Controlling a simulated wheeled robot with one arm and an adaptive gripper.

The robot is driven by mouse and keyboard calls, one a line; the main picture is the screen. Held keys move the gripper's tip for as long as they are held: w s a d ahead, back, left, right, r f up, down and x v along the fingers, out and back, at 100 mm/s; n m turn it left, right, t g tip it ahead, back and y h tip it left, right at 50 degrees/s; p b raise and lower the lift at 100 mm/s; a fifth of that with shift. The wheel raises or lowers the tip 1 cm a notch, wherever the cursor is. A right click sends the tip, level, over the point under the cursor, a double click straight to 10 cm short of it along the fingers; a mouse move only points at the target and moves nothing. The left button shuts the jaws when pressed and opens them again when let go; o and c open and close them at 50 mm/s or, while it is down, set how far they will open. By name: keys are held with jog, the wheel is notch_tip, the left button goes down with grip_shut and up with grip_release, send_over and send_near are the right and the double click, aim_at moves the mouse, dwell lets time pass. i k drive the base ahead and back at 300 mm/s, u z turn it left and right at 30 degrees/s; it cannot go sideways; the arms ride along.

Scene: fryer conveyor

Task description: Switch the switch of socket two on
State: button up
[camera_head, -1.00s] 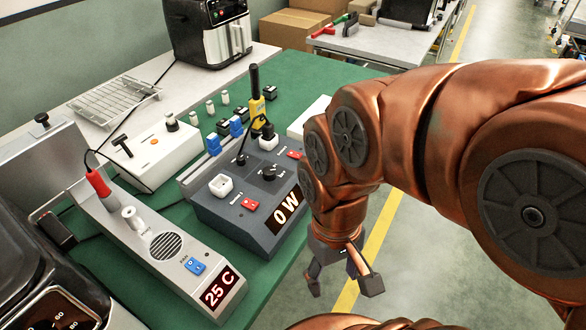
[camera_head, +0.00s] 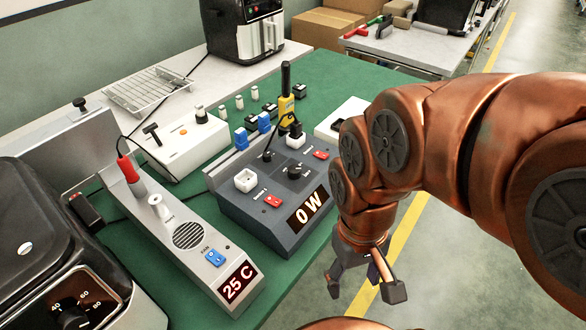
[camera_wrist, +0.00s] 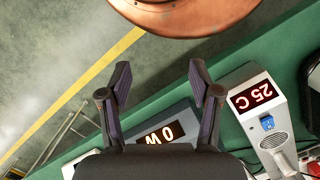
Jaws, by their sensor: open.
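The dark grey socket box (camera_head: 262,222) stands on the green table with a lit "0 W" display (camera_head: 308,211). It also shows in the wrist view (camera_wrist: 150,122), partly hidden behind my gripper. A white socket (camera_head: 245,180) and a red switch (camera_head: 273,201), with a label that seems to read Socket 1, sit at its left front. A second red switch (camera_head: 321,154) sits at the far right, near a socket with a plug in it (camera_head: 296,140). My gripper (camera_head: 364,291) is open and empty, right of the box, beyond the table's edge. Its two fingers (camera_wrist: 160,85) are spread.
A grey unit with a "25 C" display (camera_head: 240,281) and a blue switch (camera_head: 215,257) stands left of the box. A yellow-black tool (camera_head: 286,100) stands upright behind the sockets. A black fryer (camera_head: 60,275) is at lower left. The floor right of the table is clear.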

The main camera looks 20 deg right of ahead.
aim_at(324, 156)
jog(key=u, duration=1.35)
jog(key=k, duration=0.8)
jog(key=z, duration=0.6)
jog(key=i, duration=0.5)
